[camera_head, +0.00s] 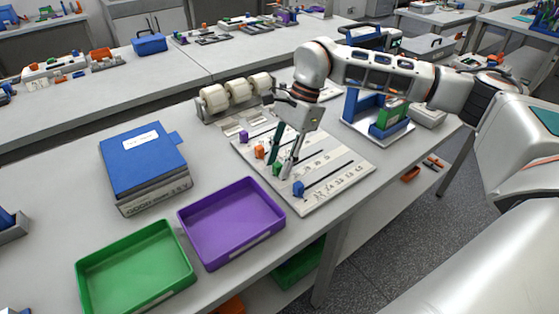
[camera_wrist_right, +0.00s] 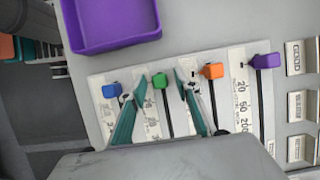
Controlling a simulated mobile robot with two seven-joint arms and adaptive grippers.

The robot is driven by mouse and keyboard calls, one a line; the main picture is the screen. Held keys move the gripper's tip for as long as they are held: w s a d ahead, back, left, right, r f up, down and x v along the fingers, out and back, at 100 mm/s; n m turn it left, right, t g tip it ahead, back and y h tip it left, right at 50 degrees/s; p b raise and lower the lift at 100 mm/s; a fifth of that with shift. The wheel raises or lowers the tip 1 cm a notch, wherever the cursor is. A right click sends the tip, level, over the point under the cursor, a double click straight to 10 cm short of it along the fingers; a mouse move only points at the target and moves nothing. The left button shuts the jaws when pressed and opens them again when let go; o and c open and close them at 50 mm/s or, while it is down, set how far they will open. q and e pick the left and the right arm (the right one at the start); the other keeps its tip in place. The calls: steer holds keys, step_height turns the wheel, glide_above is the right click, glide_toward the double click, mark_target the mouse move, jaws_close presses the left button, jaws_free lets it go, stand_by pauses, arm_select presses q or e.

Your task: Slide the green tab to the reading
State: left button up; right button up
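The slider board (camera_head: 335,180) has several colored tabs on straight slots with printed numbers beside them. The green tab (camera_wrist_right: 160,81) sits at the near end of its slot in the wrist view; in the head view the green tab (camera_head: 277,169) shows small beside the fingers. My right gripper (camera_head: 279,168) is open over the board, pointing down. In the wrist view its teal fingers (camera_wrist_right: 161,76) stand on either side of the green tab, with visible gaps. My left gripper is out of view.
The blue tab (camera_wrist_right: 112,90) and orange tab (camera_wrist_right: 212,71) flank the fingers closely; the purple tab (camera_wrist_right: 265,61) is farther right. A purple tray (camera_head: 275,205), green tray (camera_head: 180,267) and blue-topped box (camera_head: 143,160) stand left of the board. White rollers (camera_head: 238,93) stand behind it.

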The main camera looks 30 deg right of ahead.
mark_target(296, 164)
jaws_close()
steer(key=d, duration=0.2)
steer(key=d+p, duration=0.1)
steer(key=d, duration=0.1)
steer(key=w+d+p, duration=0.1)
steer(key=d, duration=0.2)
steer(key=shift+r, duration=0.15)
steer(key=shift+d, duration=0.15)
jaws_free()
